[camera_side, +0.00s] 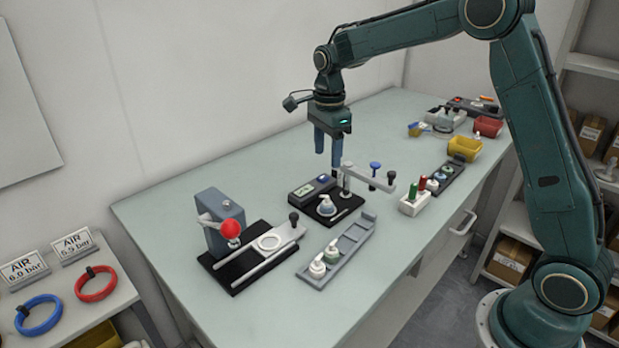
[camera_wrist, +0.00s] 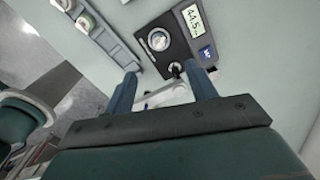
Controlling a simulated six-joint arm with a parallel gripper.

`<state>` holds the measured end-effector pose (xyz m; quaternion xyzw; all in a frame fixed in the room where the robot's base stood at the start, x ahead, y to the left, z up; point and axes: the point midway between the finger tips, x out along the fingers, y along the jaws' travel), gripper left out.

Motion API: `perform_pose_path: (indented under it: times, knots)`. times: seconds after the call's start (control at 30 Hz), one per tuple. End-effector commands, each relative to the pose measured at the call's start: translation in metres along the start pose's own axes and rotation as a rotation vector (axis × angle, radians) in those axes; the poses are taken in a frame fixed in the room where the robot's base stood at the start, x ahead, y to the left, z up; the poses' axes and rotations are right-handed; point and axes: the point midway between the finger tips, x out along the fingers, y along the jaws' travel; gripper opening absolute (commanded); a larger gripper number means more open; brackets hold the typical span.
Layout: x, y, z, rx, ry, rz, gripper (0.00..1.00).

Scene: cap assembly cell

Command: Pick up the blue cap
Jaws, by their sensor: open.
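A small rounded part with white and pale blue on it (camera_side: 326,207) sits on the black plate of the weighing device. It may be the blue cap, but its exact colour is hard to tell. It also shows in the wrist view as a round pale top (camera_wrist: 158,40). My gripper (camera_side: 328,158) points down above the back of this device, open, with nothing between its fingers. In the wrist view the gripper's fingers (camera_wrist: 163,80) are spread apart, and the round part lies beyond their tips.
A grey tray (camera_side: 345,245) holds a white and a green-topped part. A white block (camera_side: 412,205) holds red and green pieces beside a dark tray (camera_side: 449,180). A post with a horizontal arm (camera_side: 368,179) rises near the device. A red-knobbed press (camera_side: 222,225) stands left.

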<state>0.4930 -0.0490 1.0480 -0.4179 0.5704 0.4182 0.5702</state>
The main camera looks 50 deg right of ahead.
Motion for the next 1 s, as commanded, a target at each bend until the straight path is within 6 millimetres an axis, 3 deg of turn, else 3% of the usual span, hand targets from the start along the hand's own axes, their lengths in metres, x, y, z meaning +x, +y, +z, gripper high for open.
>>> perform_pose_path:
  times: [0.27,0.7,1.0]
  knots:
    - [0.014,0.001,0.000,-0.002,0.000,0.002,0.56]
    - [0.075,0.001,0.000,-0.003,0.000,0.002,0.56]
    - [0.086,0.001,0.000,-0.003,0.000,-0.001,0.56]
